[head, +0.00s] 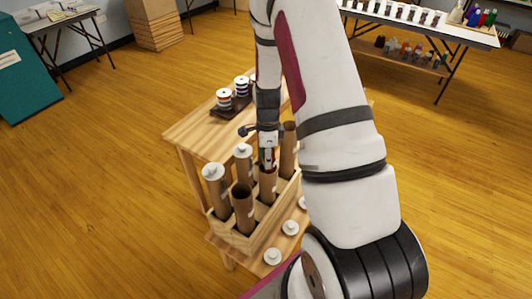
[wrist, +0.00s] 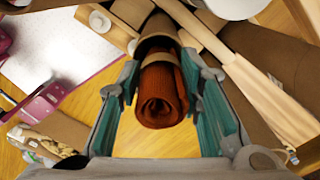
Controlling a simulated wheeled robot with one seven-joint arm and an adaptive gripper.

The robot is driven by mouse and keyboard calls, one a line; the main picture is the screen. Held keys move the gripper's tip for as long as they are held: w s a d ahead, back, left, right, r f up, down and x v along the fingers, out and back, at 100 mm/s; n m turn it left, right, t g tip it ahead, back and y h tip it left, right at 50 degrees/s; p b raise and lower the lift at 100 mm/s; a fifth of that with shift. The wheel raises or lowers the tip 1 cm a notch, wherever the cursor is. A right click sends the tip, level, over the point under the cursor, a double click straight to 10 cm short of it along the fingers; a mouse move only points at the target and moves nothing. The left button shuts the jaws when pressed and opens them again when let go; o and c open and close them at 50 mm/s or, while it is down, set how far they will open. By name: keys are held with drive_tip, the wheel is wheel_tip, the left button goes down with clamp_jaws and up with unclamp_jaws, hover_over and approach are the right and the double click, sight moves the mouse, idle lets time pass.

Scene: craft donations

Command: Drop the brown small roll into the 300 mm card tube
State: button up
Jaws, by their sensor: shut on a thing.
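The brown small roll (wrist: 163,97) is a rust-brown spiral roll with a tan band. It sits between the teal pads of my gripper (wrist: 165,100), which is shut on it. In the head view my gripper (head: 268,158) points down just above an open card tube (head: 268,188) in a wooden rack. In the wrist view a card tube (wrist: 156,42) lies beyond the roll, close to its far end. I cannot tell whether the roll's end is inside the tube mouth. No length marking is readable on the tubes.
The rack (head: 235,235) also holds another open tube (head: 243,212), two white-capped tubes (head: 216,192) (head: 244,166) and a taller tube (head: 290,140). White caps (head: 290,227) lie on the ledge. A dark tray (head: 232,110) with spools stands behind on the wooden table (head: 190,130).

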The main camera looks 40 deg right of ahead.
drive_tip(key=shift+f, duration=0.15)
drive_tip(key=o, duration=1.1)
drive_tip(key=shift+o, duration=0.2)
wheel_tip(320, 180, up, 12)
idle(0.4)
